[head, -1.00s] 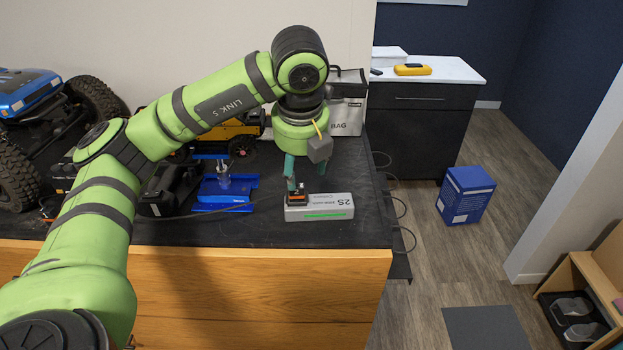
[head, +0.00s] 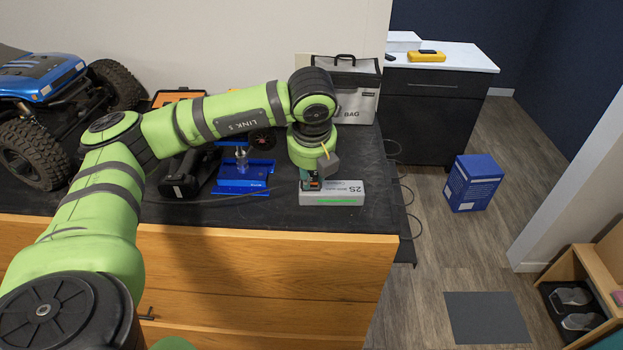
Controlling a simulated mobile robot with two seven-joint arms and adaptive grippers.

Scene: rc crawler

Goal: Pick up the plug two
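A small black and orange plug (head: 312,184) sits at the left end of the top of a grey box marked 2S (head: 345,194), near the front right of the black worktop. My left gripper (head: 310,178) points straight down at the plug, with its teal fingers low beside it. The wrist and fingers cover most of the plug, so I cannot tell whether the fingers are closed on it. My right gripper is not in view.
A blue stand (head: 243,180) and a black power tool (head: 184,178) stand left of the box. A grey bag (head: 358,92) is behind my wrist. A blue crawler truck (head: 45,95) is at far left. A cable runs along the worktop.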

